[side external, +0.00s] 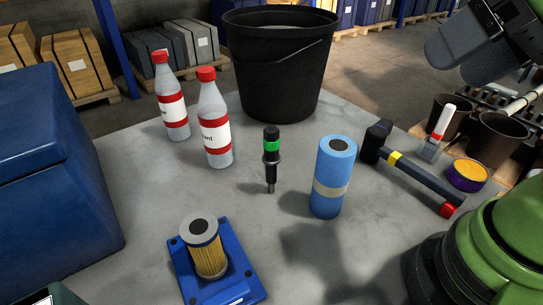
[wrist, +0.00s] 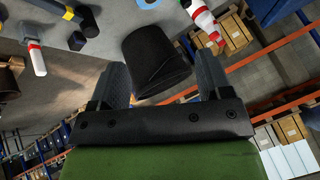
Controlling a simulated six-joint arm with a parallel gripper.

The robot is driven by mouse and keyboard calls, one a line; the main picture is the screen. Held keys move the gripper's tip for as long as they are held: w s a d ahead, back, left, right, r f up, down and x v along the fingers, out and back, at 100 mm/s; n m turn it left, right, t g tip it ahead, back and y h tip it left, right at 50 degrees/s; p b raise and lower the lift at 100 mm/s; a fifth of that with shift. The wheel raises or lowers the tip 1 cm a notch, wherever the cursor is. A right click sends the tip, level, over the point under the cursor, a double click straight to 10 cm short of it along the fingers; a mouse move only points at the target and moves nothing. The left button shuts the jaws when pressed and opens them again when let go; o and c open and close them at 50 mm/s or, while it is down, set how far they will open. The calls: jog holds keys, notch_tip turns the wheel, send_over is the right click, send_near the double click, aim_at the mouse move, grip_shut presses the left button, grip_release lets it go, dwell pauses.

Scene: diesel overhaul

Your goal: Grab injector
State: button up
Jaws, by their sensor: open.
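The injector (side external: 271,160), a slim dark part with a green band and a narrow metal tip, stands upright on the grey table in the middle of the side view. I cannot pick it out clearly in the wrist view. My gripper (side external: 458,60) is at the upper right of the side view, high and well away from the injector. In the wrist view my gripper (wrist: 162,62) has its two grey fingers wide apart with nothing held between them.
A blue cylinder (side external: 333,178) stands close right of the injector, and bottles (side external: 214,120) (side external: 171,100) stand left. A black bucket (side external: 280,70) is behind. A filter (side external: 206,250) on a blue base is in front. A hammer (side external: 415,175) lies right.

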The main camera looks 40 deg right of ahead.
jog(key=shift+c, duration=1.1)
jog(key=n+g+h, duration=0.2)
jog(key=g, duration=0.5)
send_over(271, 146)
jog(key=d, duration=0.2)
jog(key=f, duration=0.9)
jog(key=shift+a+f, duration=0.2)
jog(key=shift+f, duration=0.1)
jog(key=f, duration=0.4)
jog(key=w+f, duration=0.1)
jog(key=f, duration=0.1)
jog(key=shift+a+f, duration=0.15)
jog(key=shift+a, duration=0.2)
jog(key=shift+f, duration=2.8)
grip_shut()
